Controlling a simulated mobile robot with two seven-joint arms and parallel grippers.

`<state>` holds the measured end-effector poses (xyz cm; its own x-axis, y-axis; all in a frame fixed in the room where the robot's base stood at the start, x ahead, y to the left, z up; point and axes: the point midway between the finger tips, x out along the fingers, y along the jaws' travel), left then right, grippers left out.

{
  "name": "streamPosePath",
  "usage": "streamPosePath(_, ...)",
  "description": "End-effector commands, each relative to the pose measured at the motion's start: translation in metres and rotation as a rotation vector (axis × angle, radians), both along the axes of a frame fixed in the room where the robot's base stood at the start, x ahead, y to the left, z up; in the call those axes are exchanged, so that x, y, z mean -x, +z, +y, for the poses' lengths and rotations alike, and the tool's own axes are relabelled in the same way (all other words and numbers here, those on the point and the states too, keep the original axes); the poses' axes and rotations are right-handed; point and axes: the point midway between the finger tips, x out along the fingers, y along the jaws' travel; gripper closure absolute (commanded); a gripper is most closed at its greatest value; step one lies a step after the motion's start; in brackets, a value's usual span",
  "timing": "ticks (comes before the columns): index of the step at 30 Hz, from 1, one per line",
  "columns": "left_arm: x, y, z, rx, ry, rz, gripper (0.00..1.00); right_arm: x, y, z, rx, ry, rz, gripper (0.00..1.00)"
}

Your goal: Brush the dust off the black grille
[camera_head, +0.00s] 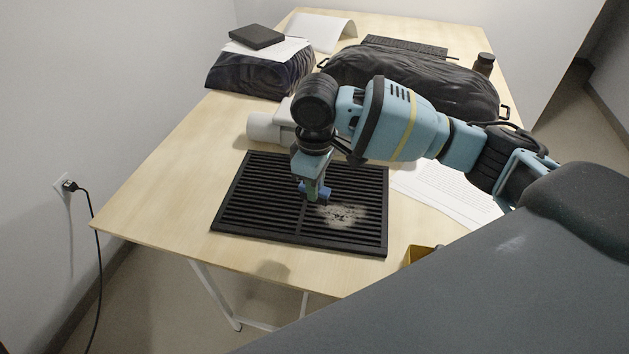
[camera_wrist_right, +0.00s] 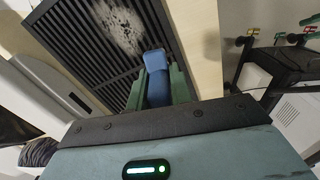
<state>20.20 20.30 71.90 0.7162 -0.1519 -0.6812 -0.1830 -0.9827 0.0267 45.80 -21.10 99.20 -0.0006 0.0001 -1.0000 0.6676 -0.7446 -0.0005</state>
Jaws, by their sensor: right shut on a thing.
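The black grille (camera_head: 262,225) lies flat on the wooden table, with slats running across it. A pale patch of dust (camera_head: 345,214) lies on its right half, with some dark slats showing through. My right gripper (camera_head: 314,188) points down over the middle of the grille, just left of the dust. It is shut on a blue brush (camera_wrist_right: 156,72), whose blue part shows between the fingers. The bristles are hidden, so I cannot tell whether they touch the slats. The wrist view also shows the dust (camera_wrist_right: 120,27) beside the brush. My left gripper is not in view.
A white device (camera_head: 265,127) stands just behind the grille. Papers (camera_head: 448,193) lie to its right, and a small yellow-brown box (camera_head: 417,254) is near the front edge. A large black bag (camera_head: 440,80) and a dark folded bundle (camera_head: 258,75) fill the back. The table left of the grille is clear.

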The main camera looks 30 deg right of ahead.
Motion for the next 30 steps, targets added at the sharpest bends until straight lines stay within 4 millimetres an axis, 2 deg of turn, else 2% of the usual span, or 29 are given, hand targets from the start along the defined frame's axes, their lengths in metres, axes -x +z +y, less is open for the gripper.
streamPosePath(9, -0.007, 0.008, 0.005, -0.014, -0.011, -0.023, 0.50, -0.033, -0.016, -0.006, -0.004, 0.463, 0.000, 0.97)
streamPosePath(18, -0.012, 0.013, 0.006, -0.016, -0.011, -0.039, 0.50, -0.046, -0.039, -0.015, -0.003, 0.824, 0.000, 0.97)
streamPosePath(24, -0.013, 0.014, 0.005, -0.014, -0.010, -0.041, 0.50, -0.048, -0.047, -0.019, -0.001, 0.924, 0.000, 0.97)
streamPosePath(30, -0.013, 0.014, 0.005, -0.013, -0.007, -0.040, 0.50, -0.048, -0.048, -0.019, -0.001, 0.935, 0.000, 0.97)
